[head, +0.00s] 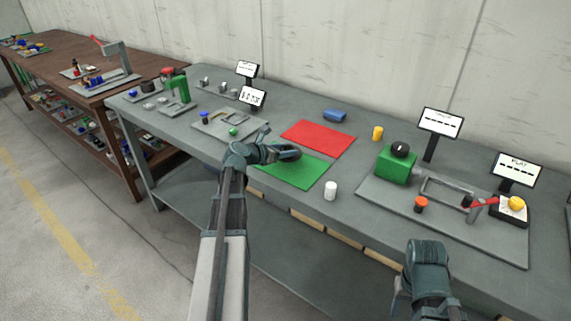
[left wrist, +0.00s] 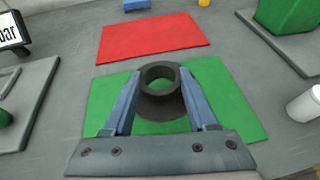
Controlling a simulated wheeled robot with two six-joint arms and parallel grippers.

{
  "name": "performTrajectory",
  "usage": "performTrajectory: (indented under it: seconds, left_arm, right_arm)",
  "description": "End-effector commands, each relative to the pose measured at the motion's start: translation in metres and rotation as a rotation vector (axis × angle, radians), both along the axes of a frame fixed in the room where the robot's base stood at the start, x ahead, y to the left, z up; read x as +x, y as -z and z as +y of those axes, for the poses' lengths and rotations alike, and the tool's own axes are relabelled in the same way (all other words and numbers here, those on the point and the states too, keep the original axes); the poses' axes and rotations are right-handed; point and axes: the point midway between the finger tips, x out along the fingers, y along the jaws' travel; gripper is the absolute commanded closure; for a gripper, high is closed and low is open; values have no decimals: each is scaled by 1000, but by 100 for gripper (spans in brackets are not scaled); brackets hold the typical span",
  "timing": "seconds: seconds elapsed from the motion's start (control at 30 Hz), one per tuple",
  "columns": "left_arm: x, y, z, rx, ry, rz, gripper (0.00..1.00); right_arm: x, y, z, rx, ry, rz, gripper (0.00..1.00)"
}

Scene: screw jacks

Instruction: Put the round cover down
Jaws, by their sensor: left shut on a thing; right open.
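The round cover (left wrist: 161,77) is a dark, ring-shaped piece with a round opening in its top. It also shows in the head view (head: 290,153), over the green mat (head: 305,175). My left gripper (head: 273,151) is shut on it, with a blue finger on each side of the cover in the left wrist view. A dark, wider round area lies below the ring; I cannot tell if the cover touches the mat. My right gripper (head: 408,283) is open and empty, low at the front edge of the bench.
A red mat (head: 318,138) lies behind the green one. A white cylinder (head: 330,190) stands right of the green mat, and a yellow one (head: 377,133) stands farther back. A green block jack (head: 397,165) sits on a grey plate at right. A blue piece (head: 335,116) lies behind.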

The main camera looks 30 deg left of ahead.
Motion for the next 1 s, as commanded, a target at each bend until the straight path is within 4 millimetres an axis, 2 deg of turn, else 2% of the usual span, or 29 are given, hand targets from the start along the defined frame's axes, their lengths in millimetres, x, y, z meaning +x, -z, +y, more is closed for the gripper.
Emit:
performTrajectory:
  seconds: [0.13,0.4,0.83,0.87,1.0]
  left_arm:
    - [0,6,0,-1,0,-1,100]
    - [0,37,0,-1,0,-1,100]
    - [0,40,0,-1,0,-1,100]
    - [0,40,0,0,0,0,40]
    - [0,39,0,0,0,0,15]
  right_arm:
    - [0,6,0,0,0,0,50]
    - [0,37,0,0,0,0,50]
    - [0,40,0,0,-1,0,50]
    - [0,40,0,0,-1,0,50]
    - [0,39,0,0,-1,0,50]
